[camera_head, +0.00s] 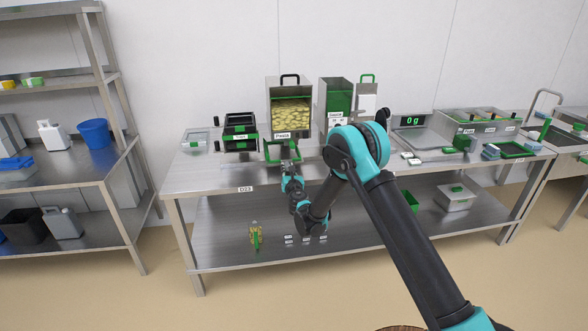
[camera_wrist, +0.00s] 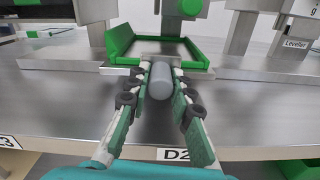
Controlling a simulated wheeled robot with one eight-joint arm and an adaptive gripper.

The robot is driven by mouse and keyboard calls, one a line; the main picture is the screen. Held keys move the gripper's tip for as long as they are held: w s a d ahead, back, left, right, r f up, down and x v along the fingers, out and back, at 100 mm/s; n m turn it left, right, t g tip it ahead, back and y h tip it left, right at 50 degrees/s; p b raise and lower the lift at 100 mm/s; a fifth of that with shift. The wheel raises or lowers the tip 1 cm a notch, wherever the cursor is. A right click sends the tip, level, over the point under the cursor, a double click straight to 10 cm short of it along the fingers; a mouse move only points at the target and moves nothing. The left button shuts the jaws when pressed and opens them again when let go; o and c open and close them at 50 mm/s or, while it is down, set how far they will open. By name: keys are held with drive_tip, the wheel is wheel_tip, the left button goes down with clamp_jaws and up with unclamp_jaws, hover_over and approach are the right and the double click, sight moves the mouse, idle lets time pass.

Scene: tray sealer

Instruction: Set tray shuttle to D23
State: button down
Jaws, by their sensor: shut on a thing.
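The tray shuttle is a flat metal carrier with green side walls (camera_wrist: 122,42), on a metal rail (camera_wrist: 75,64) near the bench's front. It also shows in the head view (camera_head: 270,154), partly behind my arm. A grey cylindrical handle (camera_wrist: 160,82) sticks out of its front. My gripper (camera_wrist: 162,74) is shut on this handle, one finger on each side. A label at the left of the bench front reads D23 (camera_head: 245,189). In the wrist view its end shows at the left edge (camera_wrist: 8,142). A second label below my gripper (camera_wrist: 174,154) shows "D2", the rest hidden.
A hopper of yellow pieces (camera_head: 291,108) stands behind the shuttle, and a black and green box (camera_head: 240,130) at its left. A clear tray (camera_head: 194,142) sits at the bench's left end. A scale (camera_head: 411,121) reading 0 g stands to the right.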

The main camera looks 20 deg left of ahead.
drive_tip(key=s+a, duration=0.3)
drive_tip(key=a, duration=0.2)
drive_tip(key=s+a, duration=0.4)
drive_tip(key=a, duration=0.2)
drive_tip(key=s+a, duration=0.3)
drive_tip(key=a, duration=0.2)
drive_tip(key=shift+s+a, duration=0.15)
drive_tip(key=shift+a, duration=0.15)
drive_tip(key=c, duration=1.4)
unclamp_jaws()
drive_tip(key=shift+a, duration=0.1)
drive_tip(key=shift+o, duration=0.4)
drive_tip(key=v, duration=1.2)
